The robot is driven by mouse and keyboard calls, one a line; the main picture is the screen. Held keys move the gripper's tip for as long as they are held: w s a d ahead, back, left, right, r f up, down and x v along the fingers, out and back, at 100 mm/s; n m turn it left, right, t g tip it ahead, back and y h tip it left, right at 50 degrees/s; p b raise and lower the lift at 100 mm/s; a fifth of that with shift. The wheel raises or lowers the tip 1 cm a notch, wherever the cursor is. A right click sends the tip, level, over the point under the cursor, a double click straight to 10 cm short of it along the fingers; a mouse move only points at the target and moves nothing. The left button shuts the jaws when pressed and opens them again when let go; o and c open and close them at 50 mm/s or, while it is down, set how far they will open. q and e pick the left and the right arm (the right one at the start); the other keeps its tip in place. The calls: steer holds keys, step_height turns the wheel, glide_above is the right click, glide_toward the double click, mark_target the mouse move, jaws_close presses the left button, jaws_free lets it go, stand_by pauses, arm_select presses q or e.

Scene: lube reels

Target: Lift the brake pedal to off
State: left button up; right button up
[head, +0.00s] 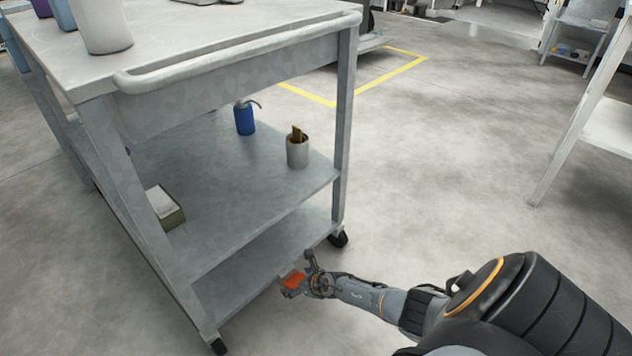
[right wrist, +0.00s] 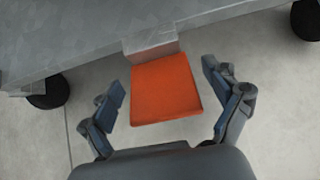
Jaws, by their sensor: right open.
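The brake pedal (right wrist: 163,88) is a flat orange plate on a short grey bracket (right wrist: 152,52) at the lower edge of the grey cart. In the head view the orange pedal (head: 294,280) shows low at the cart's near right end. My right gripper (right wrist: 163,108) is open, with one finger on each side of the pedal and visible gaps between them and it. In the head view the right gripper (head: 298,276) is at the pedal and partly covers it. My left gripper is not in view.
The grey cart (head: 240,68) has a push handle, shelves and black casters (head: 338,239). Its shelf carries a blue oil can (head: 245,118), a grey cup (head: 297,152) and a box (head: 165,206). A white table (head: 610,125) stands at right. The floor between is clear.

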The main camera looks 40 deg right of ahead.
steer(key=shift+s+r, duration=0.3)
steer(key=s+d, duration=0.1)
steer(key=s, duration=1.1)
